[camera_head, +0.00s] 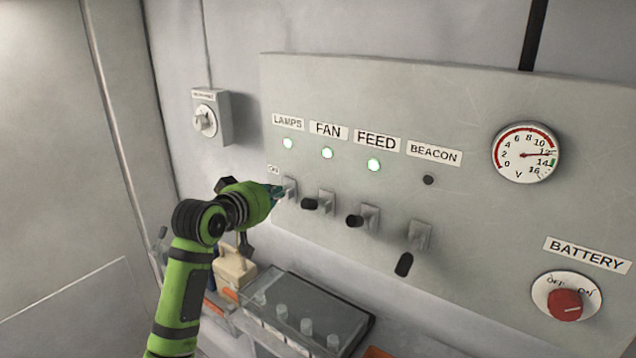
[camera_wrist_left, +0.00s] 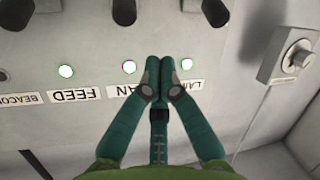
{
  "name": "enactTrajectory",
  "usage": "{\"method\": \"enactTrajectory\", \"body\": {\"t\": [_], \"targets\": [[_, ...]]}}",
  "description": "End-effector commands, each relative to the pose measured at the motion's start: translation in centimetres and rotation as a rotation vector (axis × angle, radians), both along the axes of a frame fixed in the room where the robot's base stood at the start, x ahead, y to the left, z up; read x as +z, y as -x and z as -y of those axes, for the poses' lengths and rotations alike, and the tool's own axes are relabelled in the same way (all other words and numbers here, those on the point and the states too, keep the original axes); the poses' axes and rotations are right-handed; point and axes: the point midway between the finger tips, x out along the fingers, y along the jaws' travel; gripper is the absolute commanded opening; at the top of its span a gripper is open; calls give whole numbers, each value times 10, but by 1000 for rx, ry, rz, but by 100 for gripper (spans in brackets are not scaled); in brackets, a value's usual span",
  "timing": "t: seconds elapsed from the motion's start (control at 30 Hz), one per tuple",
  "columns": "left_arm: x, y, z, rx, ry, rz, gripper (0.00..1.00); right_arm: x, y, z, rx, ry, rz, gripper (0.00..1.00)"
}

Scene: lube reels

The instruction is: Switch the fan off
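The fan switch (camera_head: 326,203) sits on the grey panel below the FAN label (camera_head: 328,131), its dark lever sticking out. The fan light (camera_head: 327,153) glows green. In the left wrist view, which is upside down, the fan lever (camera_wrist_left: 124,12) is at the top edge and the fan light (camera_wrist_left: 129,66) is left of the fingers. My left gripper (camera_head: 279,191) is in front of the lamps switch (camera_head: 291,188), left of the fan switch, partly hiding it. In the wrist view its fingers (camera_wrist_left: 160,75) are together with nothing seen between them. My right gripper is out of view.
The feed switch (camera_head: 370,217) and beacon switch (camera_head: 419,236) are to the right. The beacon light (camera_head: 429,180) is dark. A red battery knob (camera_head: 566,305) and voltmeter (camera_head: 525,153) are further right. A clear-lidded box (camera_head: 318,300) stands below the panel.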

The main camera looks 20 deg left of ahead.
Motion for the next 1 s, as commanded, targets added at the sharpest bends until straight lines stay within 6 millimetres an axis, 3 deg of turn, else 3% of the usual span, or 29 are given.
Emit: {"method": "enactTrajectory", "body": {"t": [0.03, 0.13, 0.57, 1.0], "targets": [[13, 3, 0, -2, 3, 16, 0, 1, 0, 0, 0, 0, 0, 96], [23, 5, 0, -5, 7, 29, 0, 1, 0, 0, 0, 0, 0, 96], [24, 0, 1, -5, 8, 29, 0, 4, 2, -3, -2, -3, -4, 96], [10, -63, 12, -6, 9, 27, 0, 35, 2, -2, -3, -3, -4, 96]]}}
